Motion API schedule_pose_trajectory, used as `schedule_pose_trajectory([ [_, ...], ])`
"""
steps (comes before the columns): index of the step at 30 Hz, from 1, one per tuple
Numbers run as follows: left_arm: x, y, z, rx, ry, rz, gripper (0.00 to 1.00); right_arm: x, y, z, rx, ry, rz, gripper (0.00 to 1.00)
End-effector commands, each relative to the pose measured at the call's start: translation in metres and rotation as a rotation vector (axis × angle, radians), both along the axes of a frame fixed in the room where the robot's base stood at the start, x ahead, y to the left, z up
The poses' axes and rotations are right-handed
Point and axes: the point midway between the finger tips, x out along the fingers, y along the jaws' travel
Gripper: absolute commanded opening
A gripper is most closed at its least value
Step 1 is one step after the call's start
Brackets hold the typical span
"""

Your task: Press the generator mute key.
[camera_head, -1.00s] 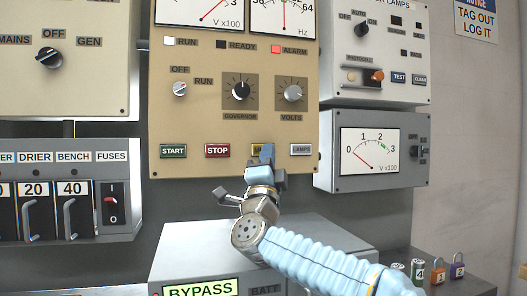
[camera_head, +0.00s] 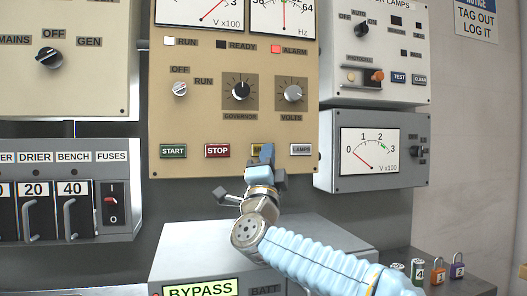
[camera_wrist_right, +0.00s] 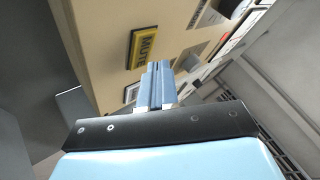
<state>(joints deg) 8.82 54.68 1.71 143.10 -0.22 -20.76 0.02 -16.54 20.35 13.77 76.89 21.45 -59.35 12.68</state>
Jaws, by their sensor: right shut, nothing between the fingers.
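The generator panel (camera_head: 203,110) is tan, with a bottom row of keys. The yellow mute key (camera_head: 255,148) sits between the red STOP key (camera_head: 217,150) and the pale LAMPS key (camera_head: 301,149). My right gripper (camera_head: 267,152) is in front of the mute key and hides most of it. In the right wrist view the MUTE key (camera_wrist_right: 142,47) shows whole, and the shut, empty fingertips (camera_wrist_right: 158,68) are just beside it in the picture. I cannot tell whether they touch the panel. My left gripper is not in view.
The green START key (camera_head: 173,151) is at the row's left end. Above are the governor knob (camera_head: 241,91), the volts knob (camera_head: 292,93) and a lit red ALARM lamp (camera_head: 276,49). A grey BYPASS box (camera_head: 190,262) stands below. Padlocks (camera_head: 457,268) are at lower right.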

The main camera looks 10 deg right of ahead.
Motion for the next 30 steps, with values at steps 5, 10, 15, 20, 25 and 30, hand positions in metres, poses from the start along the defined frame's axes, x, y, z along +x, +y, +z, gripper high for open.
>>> schedule_pose_trajectory([
  [5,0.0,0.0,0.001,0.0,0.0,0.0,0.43,0.006,0.0,0.0,0.0,0.001,0.0,0.0],
  [10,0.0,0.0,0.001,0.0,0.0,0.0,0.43,0.008,0.0,0.0,0.0,0.001,0.001,0.0],
  [15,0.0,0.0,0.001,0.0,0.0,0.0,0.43,0.008,0.0,0.0,0.0,0.0,0.0,0.0],
  [20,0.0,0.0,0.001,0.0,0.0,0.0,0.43,0.008,0.0,0.0,0.0,0.0,0.0,0.0],
  [25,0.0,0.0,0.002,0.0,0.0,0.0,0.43,0.01,0.0,0.0,0.0,0.0,0.0,0.0],
  [30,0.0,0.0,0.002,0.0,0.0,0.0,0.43,0.012,0.0,0.001,0.001,0.0,-0.001,0.0],
])
